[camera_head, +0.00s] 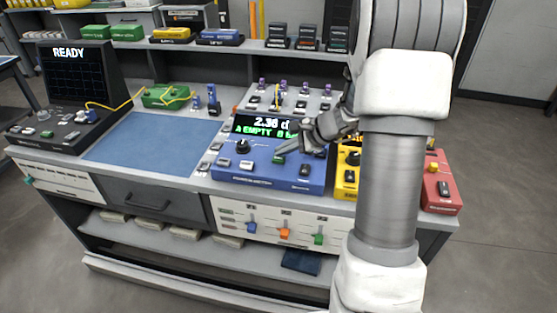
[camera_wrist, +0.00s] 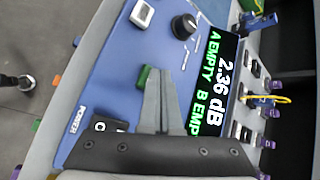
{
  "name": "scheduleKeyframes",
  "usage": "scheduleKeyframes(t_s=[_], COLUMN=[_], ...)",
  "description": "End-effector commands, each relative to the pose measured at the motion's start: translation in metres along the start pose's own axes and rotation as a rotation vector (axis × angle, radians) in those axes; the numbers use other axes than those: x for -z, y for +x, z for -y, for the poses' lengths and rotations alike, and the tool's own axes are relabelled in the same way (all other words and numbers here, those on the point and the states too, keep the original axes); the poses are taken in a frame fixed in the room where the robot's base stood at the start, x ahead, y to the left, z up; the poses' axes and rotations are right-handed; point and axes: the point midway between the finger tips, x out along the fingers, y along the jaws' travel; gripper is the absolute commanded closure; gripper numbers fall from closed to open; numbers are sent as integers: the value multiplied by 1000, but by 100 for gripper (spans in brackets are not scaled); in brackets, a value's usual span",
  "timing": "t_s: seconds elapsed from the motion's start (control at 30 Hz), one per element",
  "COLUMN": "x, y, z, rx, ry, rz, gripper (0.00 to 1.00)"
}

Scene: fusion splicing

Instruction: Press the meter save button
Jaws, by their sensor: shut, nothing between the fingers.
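The blue power meter (camera_head: 265,178) stands on the bench. Its screen (camera_head: 262,128) reads about 2.36 dB with "A EMPTY" in green. The meter also fills much of the wrist view (camera_wrist: 95,70). A green button (camera_head: 279,159) sits on its front panel; it shows in the wrist view (camera_wrist: 143,77) right beside my fingertips. The label of the button is not readable. My gripper (camera_head: 287,148) is shut and empty, pointing down over the panel at the green button. In the wrist view my fingers (camera_wrist: 154,72) partly hide the button and panel; I cannot tell whether they touch it.
The meter also has a black knob (camera_wrist: 185,26), a white button (camera_wrist: 142,13) and a black switch (camera_wrist: 108,124). A yellow box (camera_head: 346,178) and a red box (camera_head: 440,187) stand to the right. A blue mat (camera_head: 150,143) lies clear at left, beside a black "READY" machine (camera_head: 75,85).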

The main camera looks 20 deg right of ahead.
Motion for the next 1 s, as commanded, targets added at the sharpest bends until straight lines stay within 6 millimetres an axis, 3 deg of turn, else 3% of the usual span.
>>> scheduleKeyframes(t_s=[1.0], x=[4], y=[5], z=[-4], rx=[0], ry=[-1], rz=[0], gripper=[100])
